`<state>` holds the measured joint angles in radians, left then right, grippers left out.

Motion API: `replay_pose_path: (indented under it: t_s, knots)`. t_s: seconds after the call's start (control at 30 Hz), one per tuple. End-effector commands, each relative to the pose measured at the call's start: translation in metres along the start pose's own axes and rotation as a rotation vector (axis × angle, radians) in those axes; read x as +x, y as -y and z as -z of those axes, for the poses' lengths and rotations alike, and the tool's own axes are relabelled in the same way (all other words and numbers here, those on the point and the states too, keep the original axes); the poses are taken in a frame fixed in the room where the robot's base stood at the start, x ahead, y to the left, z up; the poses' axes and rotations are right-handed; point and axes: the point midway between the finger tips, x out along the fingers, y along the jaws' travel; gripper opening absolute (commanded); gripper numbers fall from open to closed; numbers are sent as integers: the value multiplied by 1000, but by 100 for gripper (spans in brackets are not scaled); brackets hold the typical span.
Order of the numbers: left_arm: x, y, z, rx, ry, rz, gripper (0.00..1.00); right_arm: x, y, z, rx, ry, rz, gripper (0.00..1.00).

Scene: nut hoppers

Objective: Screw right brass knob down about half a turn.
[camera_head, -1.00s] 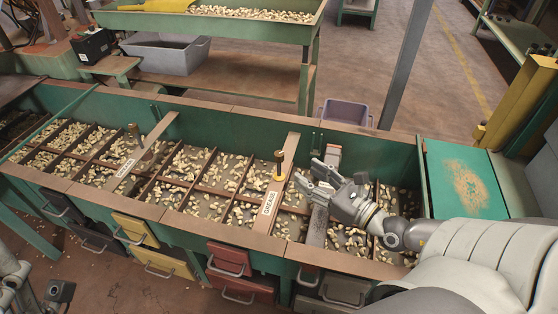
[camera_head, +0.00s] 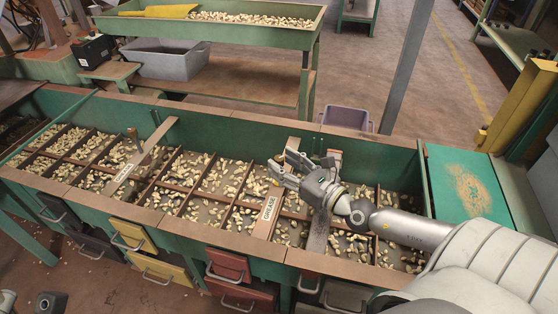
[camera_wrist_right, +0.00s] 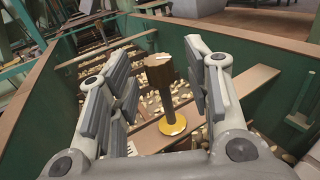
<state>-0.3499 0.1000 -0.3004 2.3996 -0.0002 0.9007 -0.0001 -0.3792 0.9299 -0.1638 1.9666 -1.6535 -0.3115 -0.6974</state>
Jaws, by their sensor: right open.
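The right brass knob (camera_wrist_right: 169,118) shows in the right wrist view, a post with a brown top and a yellow round base. It stands upright on a wooden crossbar with a printed label (camera_head: 267,211). In the head view the knob is hidden behind the fingers. My right gripper (camera_head: 280,165) is open over that crossbar, its fingers pointing left. In the wrist view the knob stands between the two spread fingers (camera_wrist_right: 158,78), with a gap on each side. My left gripper does not show clearly.
A second knob (camera_head: 134,139) stands on the crossbar farther left. The green hopper (camera_head: 226,134) is divided into compartments of nuts. A grey crossbar (camera_head: 318,232) lies under my right wrist. Drawers (camera_head: 228,263) hang along the front.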

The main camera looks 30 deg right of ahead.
Motion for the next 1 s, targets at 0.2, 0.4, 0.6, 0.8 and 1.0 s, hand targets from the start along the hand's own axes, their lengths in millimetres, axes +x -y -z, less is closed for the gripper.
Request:
replay_pose_path:
  t_s: [0.2,0.4,0.6,0.8,1.0]
  knots:
    - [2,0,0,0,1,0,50,17,0,0,0,0,1,46]
    - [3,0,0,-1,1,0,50,22,0,0,1,-1,0,46]
    - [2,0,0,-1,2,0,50,22,0,0,0,-1,0,46]
    - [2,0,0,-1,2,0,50,21,0,0,0,-1,-1,21]
    - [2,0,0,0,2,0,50,21,0,0,0,-1,0,0]
